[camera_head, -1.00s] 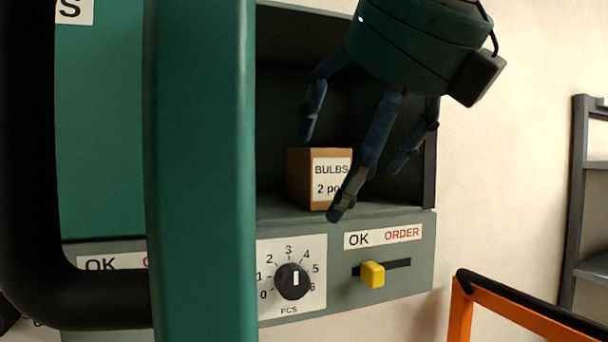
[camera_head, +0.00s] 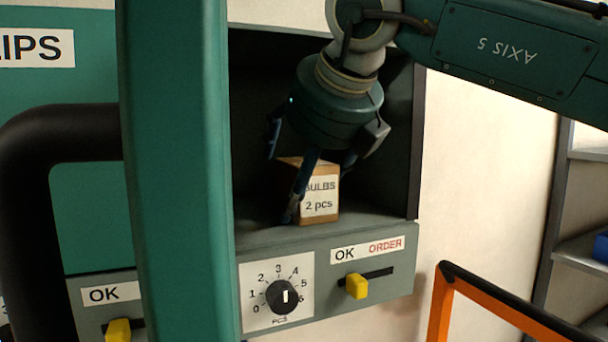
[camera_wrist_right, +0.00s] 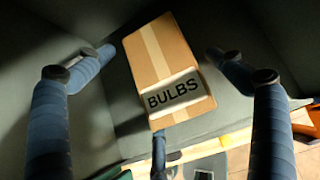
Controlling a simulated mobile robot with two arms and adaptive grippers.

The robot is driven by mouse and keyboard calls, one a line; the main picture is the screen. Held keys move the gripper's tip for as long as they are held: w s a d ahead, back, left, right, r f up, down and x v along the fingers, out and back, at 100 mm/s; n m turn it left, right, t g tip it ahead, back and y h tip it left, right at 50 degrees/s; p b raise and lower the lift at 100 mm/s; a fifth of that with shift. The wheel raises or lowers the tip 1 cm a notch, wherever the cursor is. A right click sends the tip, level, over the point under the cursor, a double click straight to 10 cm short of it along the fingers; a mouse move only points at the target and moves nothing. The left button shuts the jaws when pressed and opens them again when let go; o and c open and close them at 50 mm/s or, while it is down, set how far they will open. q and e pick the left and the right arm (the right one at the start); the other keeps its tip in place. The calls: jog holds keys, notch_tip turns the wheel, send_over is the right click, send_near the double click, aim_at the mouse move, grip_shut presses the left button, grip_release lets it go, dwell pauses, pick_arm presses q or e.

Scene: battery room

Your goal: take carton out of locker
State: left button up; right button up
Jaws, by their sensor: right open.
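The brown carton (camera_head: 321,207), labelled "BULBS 2 pcs", stands upright on the floor of the open locker (camera_head: 398,150). It also shows in the right wrist view (camera_wrist_right: 160,60), with a tape strip along its top. My right gripper (camera_head: 297,200) reaches into the locker above and in front of the carton. Its blue fingers are spread around the carton, and in the wrist view gaps show between the side fingers and the carton. One finger hides part of the carton's left side in the head view. My left gripper is not in view.
Below the opening are a black dial (camera_head: 283,297) and a yellow slider (camera_head: 356,286). A green upright (camera_head: 178,180) and a thick black bar (camera_head: 30,200) block the left side. An orange frame with a black rail (camera_head: 500,308) and grey shelving (camera_head: 585,255) stand to the right.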

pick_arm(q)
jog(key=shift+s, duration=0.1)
pick_arm(e)
jog(key=shift+d, duration=0.1)
jog(key=c, duration=0.3)
jog(key=shift+s, duration=0.1)
jog(key=c, duration=1.3)
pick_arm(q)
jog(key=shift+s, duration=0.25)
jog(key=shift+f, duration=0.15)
pick_arm(e)
jog(key=shift+r, duration=0.1)
